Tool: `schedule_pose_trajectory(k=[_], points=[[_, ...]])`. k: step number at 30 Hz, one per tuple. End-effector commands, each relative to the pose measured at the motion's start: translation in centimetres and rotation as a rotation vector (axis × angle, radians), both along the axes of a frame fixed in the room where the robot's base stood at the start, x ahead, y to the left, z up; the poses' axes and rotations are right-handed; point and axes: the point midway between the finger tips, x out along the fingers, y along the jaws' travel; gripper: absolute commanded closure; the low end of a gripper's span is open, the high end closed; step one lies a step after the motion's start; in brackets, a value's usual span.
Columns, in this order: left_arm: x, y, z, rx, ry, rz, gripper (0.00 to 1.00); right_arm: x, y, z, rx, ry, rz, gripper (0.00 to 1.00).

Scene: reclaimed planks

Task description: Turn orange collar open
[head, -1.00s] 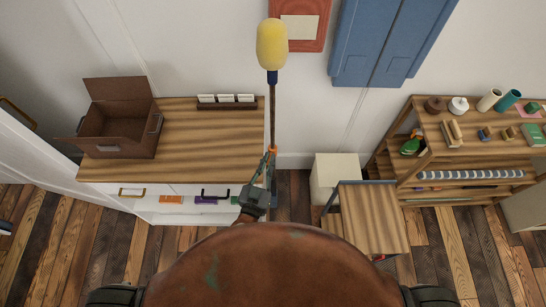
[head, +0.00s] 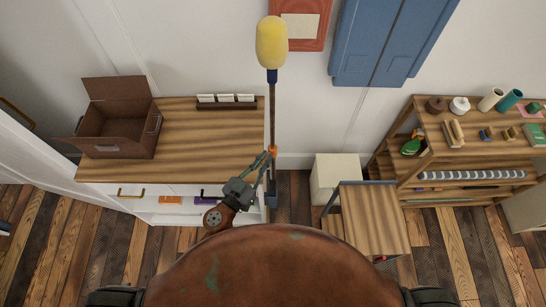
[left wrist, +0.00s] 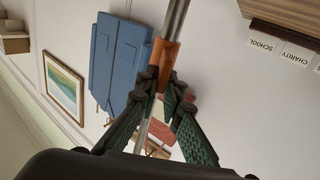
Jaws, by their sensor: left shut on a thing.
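The orange collar (head: 273,149) sits on the thin pole (head: 272,110) of a duster with a yellow fluffy head (head: 271,43) at its top. The pole stands upright in front of the counter's right end, with its foot in a dark blue holder (head: 272,199). My left gripper (head: 268,157) is shut on the orange collar. In the left wrist view its fingers (left wrist: 166,88) close around the lower part of the collar (left wrist: 164,55), with the grey pole running through. My right gripper is not in view.
A wooden counter (head: 215,150) with an open brown box (head: 119,129) and a card rack is at left. A small plank-topped table (head: 372,215), a white bin (head: 334,173) and a shelf unit (head: 470,150) stand at right. A blue cabinet (head: 392,40) hangs on the wall.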

Motion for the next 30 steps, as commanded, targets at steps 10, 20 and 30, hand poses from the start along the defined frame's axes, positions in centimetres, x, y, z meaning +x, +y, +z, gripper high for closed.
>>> schedule_pose_trajectory(k=[10, 20, 30], points=[[0.4, 0.5, -0.1, 0.005, 0.000, -0.093, 1.00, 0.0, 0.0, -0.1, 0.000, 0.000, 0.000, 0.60], [0.6, 0.8, -0.1, 0.000, 0.002, -0.190, 1.00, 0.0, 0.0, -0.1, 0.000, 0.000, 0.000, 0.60], [1.1, 1.2, -0.2, 0.006, 0.001, -0.275, 1.00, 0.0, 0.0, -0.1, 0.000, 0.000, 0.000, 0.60]])
